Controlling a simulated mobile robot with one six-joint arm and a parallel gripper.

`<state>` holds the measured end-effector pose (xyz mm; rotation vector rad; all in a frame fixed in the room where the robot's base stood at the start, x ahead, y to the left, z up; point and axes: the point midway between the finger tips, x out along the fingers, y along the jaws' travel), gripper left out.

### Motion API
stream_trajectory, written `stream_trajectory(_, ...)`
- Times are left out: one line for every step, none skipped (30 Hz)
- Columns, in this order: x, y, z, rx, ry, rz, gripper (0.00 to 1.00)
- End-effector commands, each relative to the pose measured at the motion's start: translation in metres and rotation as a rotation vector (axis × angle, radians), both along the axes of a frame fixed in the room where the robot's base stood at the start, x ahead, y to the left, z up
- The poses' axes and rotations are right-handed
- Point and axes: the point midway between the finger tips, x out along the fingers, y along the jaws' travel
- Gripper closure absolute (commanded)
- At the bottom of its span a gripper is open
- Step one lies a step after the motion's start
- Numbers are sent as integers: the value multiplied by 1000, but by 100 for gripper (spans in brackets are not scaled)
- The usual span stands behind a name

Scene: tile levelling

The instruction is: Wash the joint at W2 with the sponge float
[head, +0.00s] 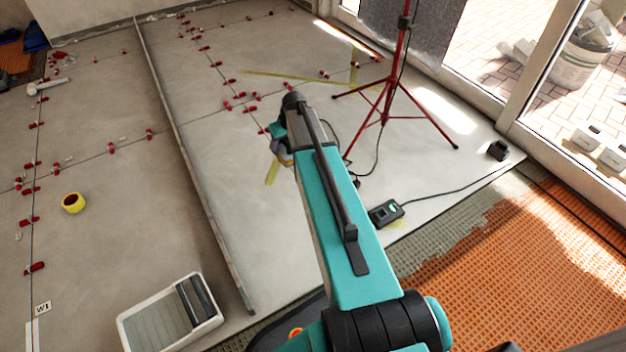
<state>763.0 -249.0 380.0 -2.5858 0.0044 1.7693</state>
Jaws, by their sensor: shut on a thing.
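My arm reaches away from me over the tiled floor, and its far end hides my gripper. A small grey and yellow part shows at the left edge of the arm, but I cannot tell what it is. I cannot make out the sponge float. No label W2 is readable. A label W1 (42,308) lies by a joint at the lower left. A white wash tray (128,332) with dark rollers and a greyish inside stands on the floor at the lower left.
A long metal straightedge (190,170) crosses the floor. Red levelling clips (31,190) line several joints. A yellow tape roll (73,202) lies left. A red tripod (385,105) with a cable and a black box (386,213) stand right. Orange matting (520,275) borders the tiles.

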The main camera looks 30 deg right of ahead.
Motion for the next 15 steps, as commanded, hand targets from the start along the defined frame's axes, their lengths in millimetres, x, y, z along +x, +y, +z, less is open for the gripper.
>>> stream_trajectory(-2,-11,-23,2,2,-7,79)
stream_trajectory(-4,-16,-33,1,2,-9,79)
stream_trajectory(-6,-24,-47,2,1,-12,79)
stream_trajectory(-8,-29,-57,1,1,-14,79)
stream_trajectory(-10,-34,-68,2,1,-18,79)
stream_trajectory(-13,-41,-82,1,0,-20,79)
stream_trajectory(-15,-46,-92,0,0,-22,79)
stream_trajectory(-18,-51,-102,0,0,-26,79)
stream_trajectory(-21,-57,-115,-1,-1,-28,79)
stream_trajectory(-24,-62,-126,-1,0,-30,79)
stream_trajectory(-26,-67,-135,-2,-2,-34,79)
stream_trajectory(-30,-72,-146,-2,-2,-37,79)
stream_trajectory(-32,-75,-154,-2,-2,-38,79)
stream_trajectory(-34,-79,-162,-4,-3,-40,79)
stream_trajectory(-38,-84,-170,-4,-3,-45,79)
